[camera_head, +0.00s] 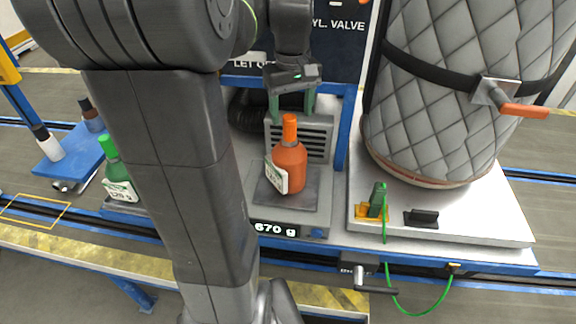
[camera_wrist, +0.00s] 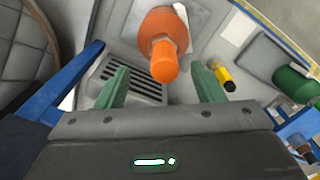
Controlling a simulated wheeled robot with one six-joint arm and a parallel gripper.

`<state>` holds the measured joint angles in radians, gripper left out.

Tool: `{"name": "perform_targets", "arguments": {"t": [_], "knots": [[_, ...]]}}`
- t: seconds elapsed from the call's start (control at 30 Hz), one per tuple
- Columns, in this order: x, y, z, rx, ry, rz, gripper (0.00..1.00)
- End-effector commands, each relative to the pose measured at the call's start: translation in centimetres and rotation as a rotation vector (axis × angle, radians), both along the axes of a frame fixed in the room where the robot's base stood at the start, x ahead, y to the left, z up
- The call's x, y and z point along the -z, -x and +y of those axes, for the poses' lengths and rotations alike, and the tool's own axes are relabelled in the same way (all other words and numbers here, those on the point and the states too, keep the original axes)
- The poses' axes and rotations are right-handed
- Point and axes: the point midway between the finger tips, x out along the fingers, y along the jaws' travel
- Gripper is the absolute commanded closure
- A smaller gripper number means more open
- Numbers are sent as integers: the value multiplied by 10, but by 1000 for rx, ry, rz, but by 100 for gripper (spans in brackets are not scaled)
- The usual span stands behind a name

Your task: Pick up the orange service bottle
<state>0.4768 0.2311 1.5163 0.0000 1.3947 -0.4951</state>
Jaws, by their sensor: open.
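The orange service bottle (camera_head: 289,167) stands upright on a scale plate (camera_head: 268,196), with a white label on its left side and a narrow orange cap on top. In the wrist view the bottle (camera_wrist: 164,38) is seen from above, its cap between and beyond the two green fingers. My gripper (camera_head: 291,110) is open above the bottle's cap. In the wrist view my gripper (camera_wrist: 161,84) has its fingers apart on either side of the cap's line. Nothing is between them.
A green bottle (camera_head: 117,175) stands to the left, partly near my arm. A quilted grey cylinder (camera_head: 440,95) stands on a white plate (camera_head: 480,215) to the right. A green nozzle (camera_head: 378,197) with a hose sits in front of it. A vented panel (camera_head: 318,140) is behind the bottle.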

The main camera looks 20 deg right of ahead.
Motion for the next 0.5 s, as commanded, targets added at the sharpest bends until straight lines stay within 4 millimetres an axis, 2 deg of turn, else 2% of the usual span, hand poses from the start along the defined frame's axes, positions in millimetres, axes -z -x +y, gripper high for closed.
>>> {"name": "perform_targets", "arguments": {"t": [0.23, 0.5], "knots": [[19, 0, 2, -1, -1, 2, 38], [57, -1, 5, -1, -1, 2, 38]]}}
